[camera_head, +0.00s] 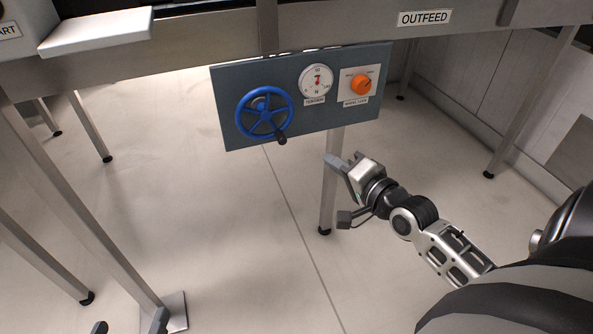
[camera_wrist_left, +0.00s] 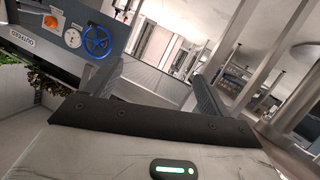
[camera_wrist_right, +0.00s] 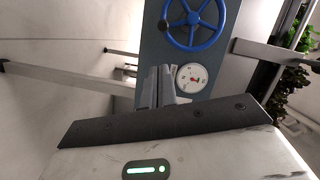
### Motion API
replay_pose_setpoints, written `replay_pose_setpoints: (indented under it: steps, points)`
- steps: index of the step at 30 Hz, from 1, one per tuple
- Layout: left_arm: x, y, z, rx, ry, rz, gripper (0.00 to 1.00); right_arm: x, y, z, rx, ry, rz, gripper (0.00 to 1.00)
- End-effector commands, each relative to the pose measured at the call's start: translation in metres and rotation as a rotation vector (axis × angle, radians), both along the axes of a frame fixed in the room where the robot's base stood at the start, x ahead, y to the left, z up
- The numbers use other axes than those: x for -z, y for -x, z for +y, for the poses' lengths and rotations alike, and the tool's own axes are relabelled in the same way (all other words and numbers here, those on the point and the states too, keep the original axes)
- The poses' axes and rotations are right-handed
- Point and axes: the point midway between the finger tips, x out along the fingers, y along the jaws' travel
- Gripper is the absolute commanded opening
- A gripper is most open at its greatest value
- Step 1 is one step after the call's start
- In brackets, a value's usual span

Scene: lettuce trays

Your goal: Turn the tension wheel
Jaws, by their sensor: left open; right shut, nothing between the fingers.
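The blue tension wheel (camera_head: 264,113), with a dark handle at its lower right, is on the grey panel (camera_head: 232,92). It also shows in the left wrist view (camera_wrist_left: 97,40) and the right wrist view (camera_wrist_right: 193,24). A white tension dial (camera_head: 316,80) with a red needle and an orange knob (camera_head: 361,85) are to its right. My right gripper (camera_head: 332,161) is shut and empty below the panel, apart from the wheel; its fingers show together in its wrist view (camera_wrist_right: 160,87). My left gripper (camera_wrist_left: 153,85) is open and empty; in the head view only its fingertips (camera_head: 131,326) show at the bottom edge.
The panel hangs from a metal frame beam (camera_head: 330,25) marked OUTFEED. A metal leg (camera_head: 329,190) stands behind my right gripper. More frame legs (camera_head: 92,128) stand at the left. The floor (camera_head: 220,215) below the panel is clear.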

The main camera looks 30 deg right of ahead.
Motion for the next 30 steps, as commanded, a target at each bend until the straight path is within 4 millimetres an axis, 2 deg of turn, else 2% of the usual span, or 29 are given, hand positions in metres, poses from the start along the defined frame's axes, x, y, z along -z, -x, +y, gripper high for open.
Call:
replay_pose_setpoints:
  steps: [1, 6, 11, 23, 24, 27, 30]
  points:
    - [0.014, 0.0, -0.002, 0.008, 0.011, -0.011, 0.82, 0.009, -0.004, -0.011, 0.019, -0.05, -0.028, 0.0]
    - [0.013, 0.0, -0.006, 0.019, 0.031, -0.024, 0.82, -0.001, -0.012, -0.026, 0.047, -0.15, -0.074, 0.0]
    - [0.01, 0.0, -0.007, 0.02, 0.051, -0.029, 0.82, -0.002, -0.028, -0.027, 0.049, -0.161, -0.078, 0.0]
    - [0.006, -0.002, -0.014, 0.024, 0.182, -0.049, 0.82, 0.004, -0.107, -0.027, 0.048, -0.157, -0.077, 0.0]
    - [0.006, -0.003, -0.015, 0.025, 0.193, -0.051, 0.82, 0.004, -0.115, -0.026, 0.048, -0.157, -0.076, 0.0]
    - [0.004, -0.003, -0.016, 0.026, 0.215, -0.052, 0.82, 0.008, -0.115, -0.007, 0.047, -0.162, -0.074, 0.0]
    - [0.004, -0.002, -0.017, 0.028, 0.229, -0.052, 0.82, 0.01, -0.117, 0.003, 0.048, -0.159, -0.073, 0.0]
